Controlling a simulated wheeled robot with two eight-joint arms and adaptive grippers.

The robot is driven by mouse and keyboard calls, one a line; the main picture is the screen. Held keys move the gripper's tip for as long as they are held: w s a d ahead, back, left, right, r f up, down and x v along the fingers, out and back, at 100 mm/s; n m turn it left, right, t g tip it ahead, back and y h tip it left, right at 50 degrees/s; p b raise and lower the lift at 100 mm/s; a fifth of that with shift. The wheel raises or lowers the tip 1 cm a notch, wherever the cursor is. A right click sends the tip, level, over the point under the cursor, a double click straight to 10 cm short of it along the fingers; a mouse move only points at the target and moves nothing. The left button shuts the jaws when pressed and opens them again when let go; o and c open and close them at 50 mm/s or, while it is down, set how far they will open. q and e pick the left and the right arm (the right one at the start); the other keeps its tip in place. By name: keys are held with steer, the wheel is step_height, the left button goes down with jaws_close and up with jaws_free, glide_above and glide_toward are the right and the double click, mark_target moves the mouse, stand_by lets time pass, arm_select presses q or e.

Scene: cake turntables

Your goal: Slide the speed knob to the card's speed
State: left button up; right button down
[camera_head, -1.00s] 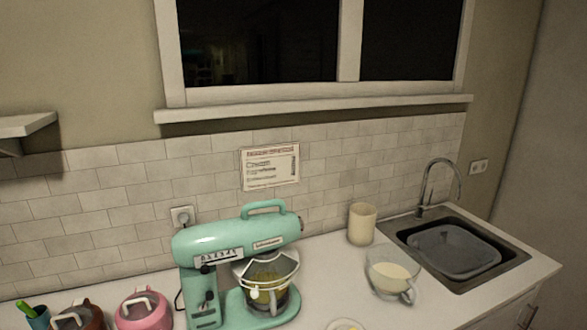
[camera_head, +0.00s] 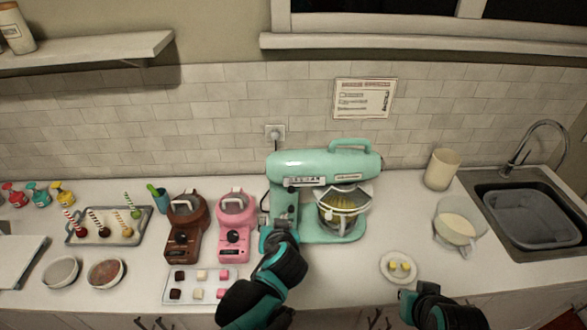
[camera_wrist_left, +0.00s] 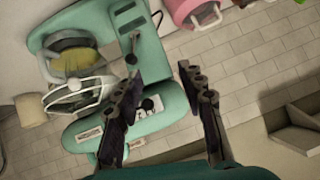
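The teal stand mixer (camera_head: 322,163) stands on the counter, its bowl under the head. A pale speed scale (camera_head: 304,181) runs along the head's side; its marks are too small to read. In the left wrist view a dark knob (camera_wrist_left: 148,103) sits on the head, and another dark knob (camera_wrist_left: 131,58) on the column. The card (camera_head: 364,98) hangs on the tiles; its text is unreadable. My left gripper (camera_wrist_left: 158,70) is open and empty close to the mixer, one finger overlapping it. My right gripper (camera_head: 403,294) is low at the counter's front; its fingers are unclear.
A small plate (camera_head: 398,266), a glass jug (camera_head: 457,225) and a sink (camera_head: 485,190) lie to the right.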

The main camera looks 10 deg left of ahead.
mark_target(292, 190)
arm_select(q)
steer(key=w+d+r+t+p, duration=0.3)
steer(key=w+d+r, duration=0.1)
steer(key=d+r, duration=0.1)
steer(key=x, duration=0.7)
steer(key=shift+w+a+f+b, duration=0.15)
steer(key=shift+a+f+b, duration=0.05)
steer(key=shift+b, duration=0.1)
arm_select(e)
step_height(292, 190, up, 4)
